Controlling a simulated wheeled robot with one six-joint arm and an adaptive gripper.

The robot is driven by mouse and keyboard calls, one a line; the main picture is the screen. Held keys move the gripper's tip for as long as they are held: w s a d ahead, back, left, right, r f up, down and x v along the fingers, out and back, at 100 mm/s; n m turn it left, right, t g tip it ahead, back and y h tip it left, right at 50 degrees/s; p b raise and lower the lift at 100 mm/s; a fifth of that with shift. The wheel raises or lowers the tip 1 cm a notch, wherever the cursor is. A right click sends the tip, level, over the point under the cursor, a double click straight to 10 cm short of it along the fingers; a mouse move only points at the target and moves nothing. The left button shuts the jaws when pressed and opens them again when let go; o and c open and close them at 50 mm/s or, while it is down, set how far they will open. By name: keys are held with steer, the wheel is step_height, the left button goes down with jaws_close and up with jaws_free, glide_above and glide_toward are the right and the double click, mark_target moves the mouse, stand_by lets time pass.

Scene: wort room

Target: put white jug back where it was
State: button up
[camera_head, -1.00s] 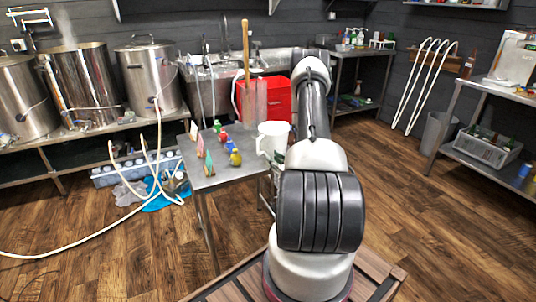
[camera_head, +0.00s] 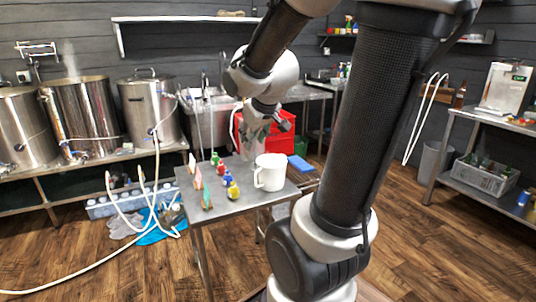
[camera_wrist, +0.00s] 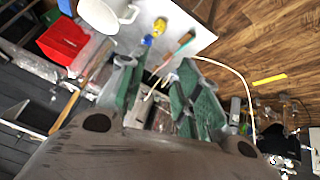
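The white jug (camera_head: 270,172) stands upright on the small metal table (camera_head: 218,204), near its right side, with its handle to the left. In the wrist view the jug (camera_wrist: 106,14) is at the upper left, outside the fingers. My gripper (camera_head: 262,128) is above the back of the table, behind and above the jug, apart from it. In the wrist view my gripper (camera_wrist: 160,92) has its green-grey fingers spread, with nothing held between them.
Several small coloured bottles (camera_head: 228,180) and upright cards (camera_head: 207,196) stand left of the jug. A clear cylinder (camera_head: 251,148) is just under my gripper. A wooden stick (camera_wrist: 84,92) passes beside the fingers. A red box (camera_head: 284,140) is behind the table.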

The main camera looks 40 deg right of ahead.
steer(key=s+a+r+g+y, duration=0.1)
steer(key=s+a, duration=0.3)
steer(key=s, duration=0.4)
steer(key=s+a+r+g+y, duration=0.1)
steer(key=s+a, duration=0.3)
steer(key=s, duration=0.4)
steer(key=shift+s+r+g, duration=0.2)
steer(key=shift+g, duration=0.3)
